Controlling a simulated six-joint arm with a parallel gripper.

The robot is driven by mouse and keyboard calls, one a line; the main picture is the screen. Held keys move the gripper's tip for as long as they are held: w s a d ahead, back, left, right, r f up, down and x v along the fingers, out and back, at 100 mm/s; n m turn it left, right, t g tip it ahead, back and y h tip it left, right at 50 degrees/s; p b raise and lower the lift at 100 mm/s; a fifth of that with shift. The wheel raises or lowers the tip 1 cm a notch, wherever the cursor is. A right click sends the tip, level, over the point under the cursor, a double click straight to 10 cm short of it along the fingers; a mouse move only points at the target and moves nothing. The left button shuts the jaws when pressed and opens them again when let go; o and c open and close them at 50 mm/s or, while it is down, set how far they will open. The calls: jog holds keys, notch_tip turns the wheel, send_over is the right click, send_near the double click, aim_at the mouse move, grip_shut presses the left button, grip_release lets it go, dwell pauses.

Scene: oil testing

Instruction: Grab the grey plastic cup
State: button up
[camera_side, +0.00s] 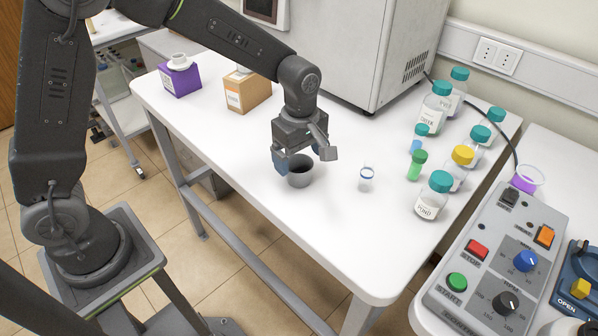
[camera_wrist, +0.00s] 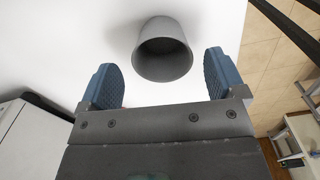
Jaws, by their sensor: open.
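The grey plastic cup (camera_side: 299,172) stands upright on the white table, near its front edge. In the wrist view the cup (camera_wrist: 163,52) appears at the upper middle, with its dark open mouth toward me. My gripper (camera_side: 304,152) is just above and at the cup in the side view and partly overlaps its rim. In the wrist view my gripper (camera_wrist: 161,80) has its two blue-padded fingers spread wide, with a gap to the cup on both sides. The cup sits slightly beyond the fingertips, and nothing is held.
A small clear vial (camera_side: 366,178) stands right of the cup. Several capped bottles (camera_side: 434,196) stand farther right. A purple box (camera_side: 181,79) and an orange-brown box (camera_side: 247,92) are at the back left. A large grey machine (camera_side: 345,45) is behind.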

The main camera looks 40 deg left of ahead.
aim_at(299, 171)
notch_tip(299, 171, down, 5)
jog(key=shift+s+r, duration=0.1)
jog(key=shift+r, duration=0.05)
jog(key=c, duration=1)
